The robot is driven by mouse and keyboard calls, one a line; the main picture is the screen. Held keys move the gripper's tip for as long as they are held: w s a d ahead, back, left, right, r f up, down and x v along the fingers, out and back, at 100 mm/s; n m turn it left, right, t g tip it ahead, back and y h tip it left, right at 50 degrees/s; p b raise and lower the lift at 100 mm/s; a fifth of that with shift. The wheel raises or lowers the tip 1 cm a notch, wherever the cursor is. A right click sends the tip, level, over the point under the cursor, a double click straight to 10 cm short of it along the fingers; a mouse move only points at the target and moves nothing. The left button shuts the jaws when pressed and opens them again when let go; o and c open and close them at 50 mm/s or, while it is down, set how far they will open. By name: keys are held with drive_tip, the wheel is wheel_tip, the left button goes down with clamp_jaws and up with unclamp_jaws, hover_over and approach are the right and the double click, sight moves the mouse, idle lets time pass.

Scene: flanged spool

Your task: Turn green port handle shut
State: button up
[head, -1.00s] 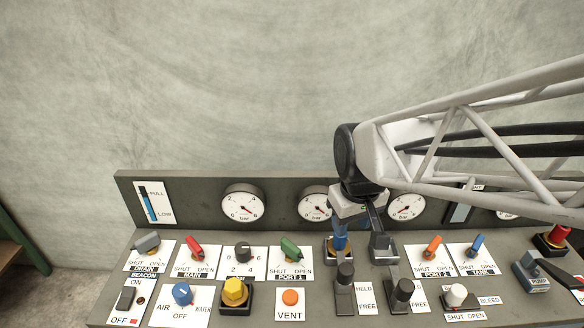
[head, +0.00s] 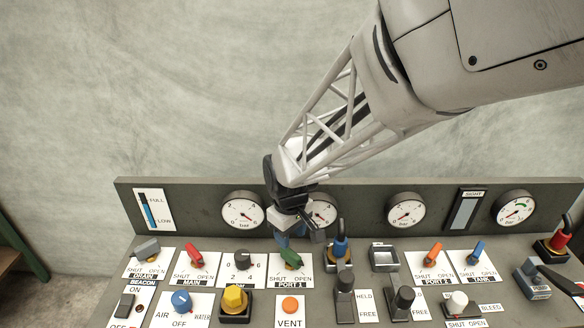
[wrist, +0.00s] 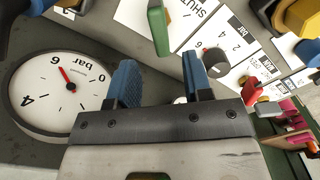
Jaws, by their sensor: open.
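The green port handle (head: 291,259) sits on a white plate marked SHUT on the left and OPEN on the right, above a PORT 1 label. It lies slanted, its lower end toward the right. In the wrist view the green handle (wrist: 159,28) shows at the top, beyond the fingertips. My gripper (head: 298,240) is above and just behind the handle, in front of a gauge. In the wrist view my gripper (wrist: 160,72) has its two blue-padded fingers apart with nothing between them. I see no contact with the handle.
A blue plug (head: 341,248) stands upright in a socket right of the handle. A grey knob (head: 243,255) is to the left, and an orange VENT button (head: 290,304) is in front. A pressure gauge (wrist: 62,92) is close beside my fingers in the wrist view.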

sight(290, 252)
drive_tip(key=shift+f, duration=0.1)
drive_tip(key=shift+f, duration=3.8)
clamp_jaws()
